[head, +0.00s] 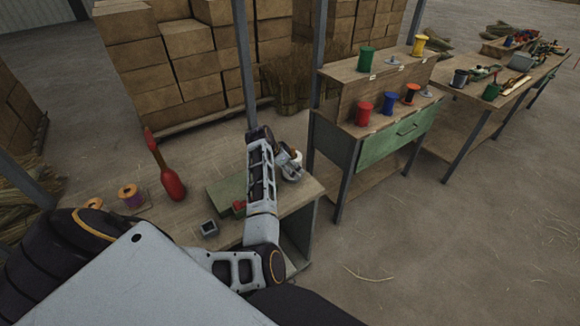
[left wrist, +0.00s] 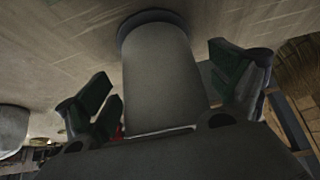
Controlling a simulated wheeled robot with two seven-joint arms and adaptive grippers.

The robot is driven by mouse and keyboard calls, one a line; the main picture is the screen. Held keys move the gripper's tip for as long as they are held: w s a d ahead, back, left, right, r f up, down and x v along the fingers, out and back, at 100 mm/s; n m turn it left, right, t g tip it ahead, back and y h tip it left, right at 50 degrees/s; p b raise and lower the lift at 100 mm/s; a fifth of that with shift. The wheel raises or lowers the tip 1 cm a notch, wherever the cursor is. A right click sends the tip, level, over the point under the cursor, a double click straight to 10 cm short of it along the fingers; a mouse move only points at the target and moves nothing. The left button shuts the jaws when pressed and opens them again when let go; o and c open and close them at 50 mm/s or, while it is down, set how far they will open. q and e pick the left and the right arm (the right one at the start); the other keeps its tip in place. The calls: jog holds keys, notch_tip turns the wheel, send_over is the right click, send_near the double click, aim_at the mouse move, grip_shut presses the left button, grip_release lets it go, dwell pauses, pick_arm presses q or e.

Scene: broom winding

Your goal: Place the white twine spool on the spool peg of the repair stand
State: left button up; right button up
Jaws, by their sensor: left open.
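The white twine spool (head: 292,166) shows in part beside my left wrist, over the right end of the near bench, mostly hidden by my arm. In the left wrist view, a pale cylinder that looks like the spool (left wrist: 163,75), with a dark flange, stands between the two green-padded fingers of my left gripper (left wrist: 165,92). The fingers are apart, with a gap showing on the right side; contact on the left is unclear. I cannot make out the repair stand's spool peg for certain. My right gripper is not in view.
A shelf unit (head: 345,75) with coloured spools stands right. Open floor lies at front right.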

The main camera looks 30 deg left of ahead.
pick_arm(q)
jog(key=shift+r, duration=0.1)
jog(key=v, duration=1.2)
dwell(0.6)
jog(key=shift+s, duration=0.15)
